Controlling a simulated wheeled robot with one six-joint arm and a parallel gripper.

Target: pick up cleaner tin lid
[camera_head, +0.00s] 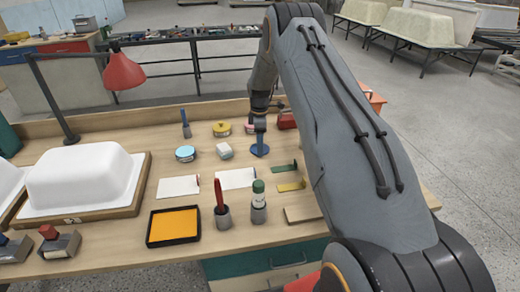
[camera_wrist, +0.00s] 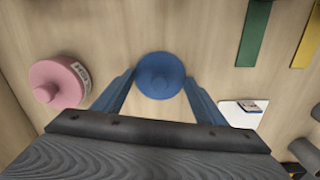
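A round blue piece with a raised middle (camera_wrist: 160,75), which looks like a lid, lies on the wooden bench and shows in the head view as a blue disc (camera_head: 260,149). My gripper (camera_wrist: 160,84) is open above it, one blue finger on each side in the wrist view; I cannot tell whether they touch it. In the head view my gripper (camera_head: 260,124) points down there, partly hidden by my arm. A pink tin (camera_wrist: 58,84) with a label stands to the left in the wrist view. No lettering shows which lid is the cleaner tin's.
Green (camera_wrist: 254,32) and yellow (camera_wrist: 308,36) strips lie beside the blue piece. A white tub shell (camera_head: 83,175) fills the bench's left side.

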